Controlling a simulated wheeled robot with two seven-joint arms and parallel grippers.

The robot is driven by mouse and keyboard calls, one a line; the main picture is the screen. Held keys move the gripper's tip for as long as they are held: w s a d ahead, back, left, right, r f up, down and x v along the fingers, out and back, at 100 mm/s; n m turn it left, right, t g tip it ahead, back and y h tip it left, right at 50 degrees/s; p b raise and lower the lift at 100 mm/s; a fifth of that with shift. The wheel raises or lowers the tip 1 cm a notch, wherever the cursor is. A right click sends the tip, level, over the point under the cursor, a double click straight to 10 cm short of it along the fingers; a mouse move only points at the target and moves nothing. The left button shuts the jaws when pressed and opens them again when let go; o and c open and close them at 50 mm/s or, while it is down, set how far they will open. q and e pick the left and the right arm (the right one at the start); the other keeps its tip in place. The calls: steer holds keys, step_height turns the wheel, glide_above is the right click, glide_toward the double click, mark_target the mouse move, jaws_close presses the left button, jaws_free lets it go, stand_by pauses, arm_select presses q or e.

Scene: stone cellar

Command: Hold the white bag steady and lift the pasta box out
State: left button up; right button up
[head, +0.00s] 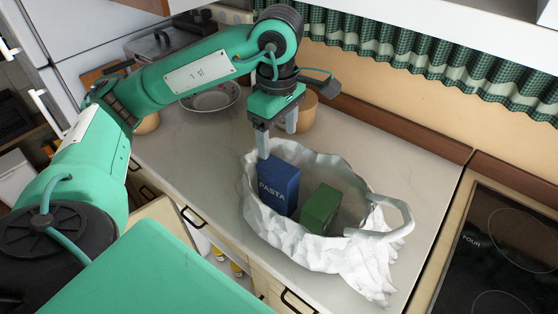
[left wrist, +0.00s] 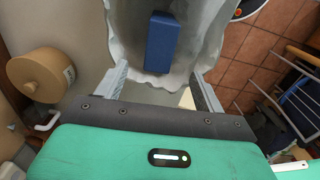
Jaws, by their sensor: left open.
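The white bag (head: 300,246) stands open on the counter, with a handle loop at its right side. The blue pasta box (head: 278,188) stands upright inside it, near the left rim, its top showing. My left gripper (head: 277,144) is open and points down at the bag's back left rim, close to the pasta box. In the left wrist view the bag (left wrist: 207,40) shows beyond and between the spread fingers (left wrist: 160,78), with the blue box (left wrist: 161,42) inside. I cannot tell whether a finger touches the bag. My right gripper is not in view.
A green box (head: 320,207) stands in the bag beside the pasta box. A black hob (head: 505,240) lies right of the counter. A bowl (head: 212,97) and a tan round container (head: 303,112) stand behind my gripper. The counter (head: 385,160) is clear behind the bag.

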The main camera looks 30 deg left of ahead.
mark_target(278, 176)
arm_select(q)
step_height(278, 176, down, 13)
steer(key=shift+r+p, duration=0.15)
steer(key=shift+p, duration=0.75)
steer(key=shift+c, duration=0.2)
